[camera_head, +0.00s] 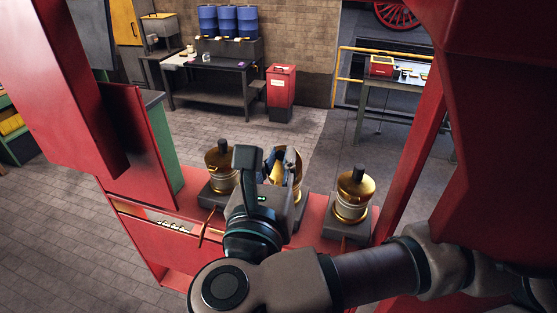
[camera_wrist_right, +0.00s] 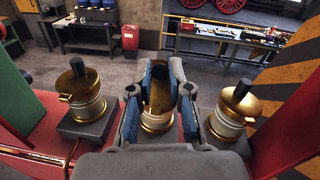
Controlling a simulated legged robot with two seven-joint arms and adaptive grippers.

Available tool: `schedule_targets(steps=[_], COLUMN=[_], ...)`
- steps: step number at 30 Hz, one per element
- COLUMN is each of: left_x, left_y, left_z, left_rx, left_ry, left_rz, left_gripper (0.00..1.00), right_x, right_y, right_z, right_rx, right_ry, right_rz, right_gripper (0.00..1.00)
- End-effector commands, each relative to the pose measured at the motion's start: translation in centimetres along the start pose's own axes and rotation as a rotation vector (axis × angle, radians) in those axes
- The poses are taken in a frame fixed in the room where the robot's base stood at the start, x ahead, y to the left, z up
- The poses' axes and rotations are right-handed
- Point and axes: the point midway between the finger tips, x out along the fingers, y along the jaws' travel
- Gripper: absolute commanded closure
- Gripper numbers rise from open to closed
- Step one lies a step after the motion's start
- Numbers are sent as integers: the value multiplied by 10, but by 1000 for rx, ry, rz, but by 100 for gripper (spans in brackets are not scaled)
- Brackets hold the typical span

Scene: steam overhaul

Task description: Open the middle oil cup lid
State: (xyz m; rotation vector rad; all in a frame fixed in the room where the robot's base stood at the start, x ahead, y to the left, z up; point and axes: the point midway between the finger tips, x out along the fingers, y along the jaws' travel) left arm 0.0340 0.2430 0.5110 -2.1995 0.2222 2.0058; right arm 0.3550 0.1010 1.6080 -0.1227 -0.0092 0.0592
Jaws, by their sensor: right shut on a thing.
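Three brass oil cups with black-knobbed lids stand in a row on a red ledge. The middle oil cup (camera_head: 298,178) is partly hidden by my right gripper (camera_head: 283,165). In the right wrist view the gripper (camera_wrist_right: 160,95) has its blue-padded fingers on either side of the middle cup's dark lid knob (camera_wrist_right: 159,75), shut on it. The middle lid's brass shows behind the fingers; I cannot tell how far it is tilted. The left oil cup (camera_head: 221,168) and right oil cup (camera_head: 353,196) have their lids down. My left gripper is not in view.
The red ledge (camera_wrist_right: 40,140) holds the cups on grey blocks. Red frame panels (camera_head: 125,135) stand on the left, and a red upright (camera_head: 412,165) stands on the right. A workbench (camera_head: 210,90), red bin (camera_head: 281,92) and tool table (camera_head: 395,85) stand farther back.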

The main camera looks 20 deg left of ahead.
Motion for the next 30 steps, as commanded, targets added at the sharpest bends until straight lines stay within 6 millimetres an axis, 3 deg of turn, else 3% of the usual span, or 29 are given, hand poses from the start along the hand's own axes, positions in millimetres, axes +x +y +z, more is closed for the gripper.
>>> schedule_targets(steps=[19,20,23,30], left_x=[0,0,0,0], left_y=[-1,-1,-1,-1], left_z=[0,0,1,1], left_rx=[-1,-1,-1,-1], left_ry=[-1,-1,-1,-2], left_rz=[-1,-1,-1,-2], left_gripper=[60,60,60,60], right_x=[0,0,0,0], right_y=[2,2,1,1], right_z=[-4,-4,-3,-1], right_rx=[-7,-7,-6,-3], right_ry=[7,7,6,3], right_rz=[3,3,3,1], right_gripper=[100,79,57,57])
